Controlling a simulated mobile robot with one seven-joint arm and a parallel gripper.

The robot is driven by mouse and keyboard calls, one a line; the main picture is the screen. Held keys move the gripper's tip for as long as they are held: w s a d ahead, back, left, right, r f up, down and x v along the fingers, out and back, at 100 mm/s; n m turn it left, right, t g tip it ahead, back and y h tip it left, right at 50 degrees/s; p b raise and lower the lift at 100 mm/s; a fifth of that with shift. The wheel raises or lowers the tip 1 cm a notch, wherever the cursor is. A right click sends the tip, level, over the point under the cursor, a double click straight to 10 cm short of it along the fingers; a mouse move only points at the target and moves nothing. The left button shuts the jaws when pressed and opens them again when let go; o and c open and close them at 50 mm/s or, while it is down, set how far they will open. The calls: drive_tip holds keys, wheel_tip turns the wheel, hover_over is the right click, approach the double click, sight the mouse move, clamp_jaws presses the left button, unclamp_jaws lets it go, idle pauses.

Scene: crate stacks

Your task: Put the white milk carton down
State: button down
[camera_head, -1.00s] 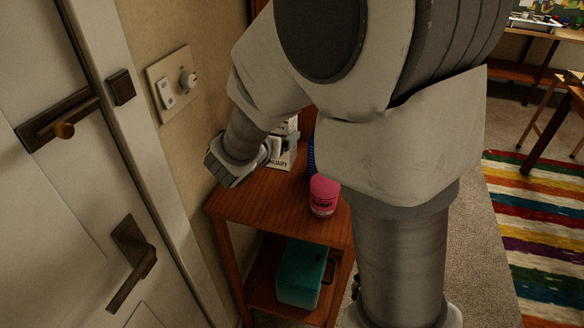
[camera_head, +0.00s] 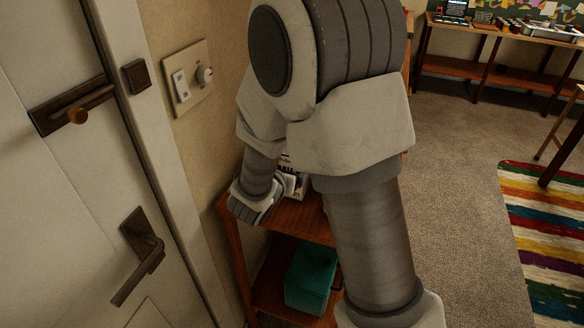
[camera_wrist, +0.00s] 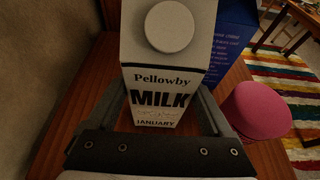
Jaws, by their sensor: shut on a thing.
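The white milk carton (camera_wrist: 160,80) with black MILK lettering and a round white cap stands between the two fingers of my gripper (camera_wrist: 163,98) in the wrist view. The gripper is shut on the carton's sides. The carton looks upright over the wooden top of a small stand (camera_wrist: 84,78); its base is hidden, so I cannot tell whether it touches. In the head view only a sliver of the carton (camera_head: 296,186) shows behind my arm.
A blue box (camera_wrist: 234,38) stands close behind the carton at the right. A pink-lidded jar (camera_wrist: 258,110) is beside my right finger. A wall is at the left. A teal box (camera_head: 310,277) sits on the stand's lower shelf.

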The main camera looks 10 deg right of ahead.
drive_tip(key=shift+f, duration=0.1)
unclamp_jaws()
